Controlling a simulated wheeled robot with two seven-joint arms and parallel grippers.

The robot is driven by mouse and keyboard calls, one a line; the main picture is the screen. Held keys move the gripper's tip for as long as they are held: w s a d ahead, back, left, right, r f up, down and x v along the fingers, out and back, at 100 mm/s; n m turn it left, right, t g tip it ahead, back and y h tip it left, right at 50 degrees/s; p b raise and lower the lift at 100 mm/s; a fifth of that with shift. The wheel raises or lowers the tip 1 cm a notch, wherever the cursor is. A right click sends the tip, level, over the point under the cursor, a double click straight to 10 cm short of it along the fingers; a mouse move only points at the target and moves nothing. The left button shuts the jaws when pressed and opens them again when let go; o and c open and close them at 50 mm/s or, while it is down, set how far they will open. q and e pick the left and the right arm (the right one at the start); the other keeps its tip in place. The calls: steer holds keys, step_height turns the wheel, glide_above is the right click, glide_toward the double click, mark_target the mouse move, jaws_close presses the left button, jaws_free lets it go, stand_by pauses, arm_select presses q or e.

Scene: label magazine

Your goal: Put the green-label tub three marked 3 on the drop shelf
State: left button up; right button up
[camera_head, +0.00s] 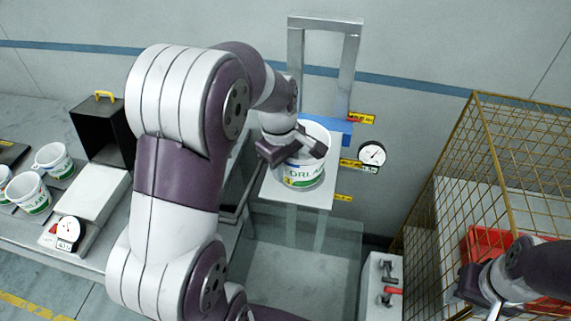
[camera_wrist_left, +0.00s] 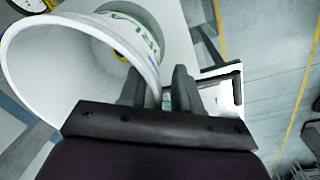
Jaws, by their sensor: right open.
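A white tub with green lettering and a green band (camera_head: 306,178) is upright at a small white shelf plate (camera_head: 312,200); I cannot tell whether it touches the plate. A yellow mark is low on its label, its number too small to read. My left gripper (camera_head: 300,150) is at the tub's near rim. In the left wrist view the tub (camera_wrist_left: 45,60) is open-topped and empty, and the left fingers (camera_wrist_left: 160,90) straddle its wall, close against it. My right gripper (camera_head: 480,290) is open and empty at the lower right.
Several similar tubs (camera_head: 30,190) stand on the left bench by a white scale (camera_head: 85,210) and a black box (camera_head: 103,135). A metal frame (camera_head: 325,22) rises behind the shelf, with a dial (camera_head: 372,155) beside it. A wire cage (camera_head: 500,140) holds a red crate (camera_head: 480,240).

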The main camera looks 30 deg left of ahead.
arm_select(q)
steer(key=r, duration=0.1)
steer(key=r+b, duration=0.1)
steer(key=r, duration=0.2)
steer(key=shift+a+r+b, duration=0.2)
steer(key=shift+a+b, duration=0.1)
steer(key=shift+b, duration=0.1)
step_height(320, 180, up, 2)
steer(key=shift+s+d+r+p, duration=0.1)
steer(key=shift+r+p, duration=0.15)
steer(key=shift+p, duration=0.65)
steer(key=shift+s+d+r, duration=0.1)
steer(key=shift+s+r, duration=0.1)
steer(key=shift+r, duration=0.2)
steer(key=shift+a+f, duration=0.1)
steer(key=shift+a, duration=0.1)
steer(key=shift+w+d, duration=0.1)
steer(key=shift+d, duration=0.05)
